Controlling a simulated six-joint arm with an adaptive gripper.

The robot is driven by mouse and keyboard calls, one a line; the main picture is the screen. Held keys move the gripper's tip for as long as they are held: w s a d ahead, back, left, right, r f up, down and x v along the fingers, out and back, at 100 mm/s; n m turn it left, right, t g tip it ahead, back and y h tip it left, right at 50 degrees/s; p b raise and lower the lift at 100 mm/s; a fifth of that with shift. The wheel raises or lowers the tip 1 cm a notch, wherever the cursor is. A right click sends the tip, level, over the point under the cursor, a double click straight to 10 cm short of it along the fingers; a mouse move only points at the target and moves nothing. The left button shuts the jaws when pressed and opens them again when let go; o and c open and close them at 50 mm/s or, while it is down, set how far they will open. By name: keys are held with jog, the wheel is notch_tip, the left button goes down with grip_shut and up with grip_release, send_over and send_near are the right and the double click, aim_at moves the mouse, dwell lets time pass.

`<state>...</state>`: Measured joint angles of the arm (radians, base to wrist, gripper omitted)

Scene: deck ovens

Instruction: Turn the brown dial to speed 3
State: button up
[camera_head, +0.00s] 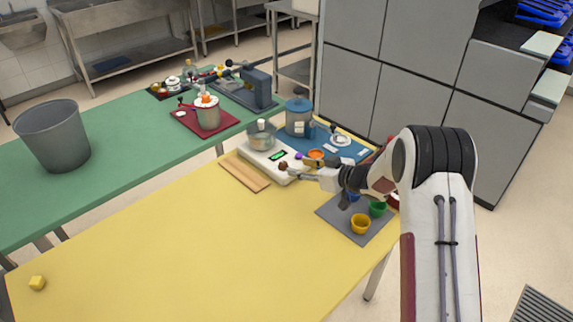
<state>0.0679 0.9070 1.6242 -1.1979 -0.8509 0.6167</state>
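A white device (256,157) with a small green display (278,156) stands on the yellow table. A grey pot (261,136) with a lid sits on it. The brown dial (283,166) is on the front of the device, near its right corner. A purple knob (299,155) is a little further right. My gripper (291,172) reaches in from the right with its tips at or beside the brown dial. Whether the fingers touch or grip the dial is too small to tell. No speed marking is readable, so the dial's setting cannot be told.
A wooden board (245,174) lies left of the device. A blue canister (299,117) stands behind it on a blue mat (350,149). A grey mat (335,216) with yellow and green cups is to the right. The yellow table's front left is mostly clear.

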aim_at(285, 164)
jog(key=shift+x, duration=3.7)
jog(key=c, duration=1.1)
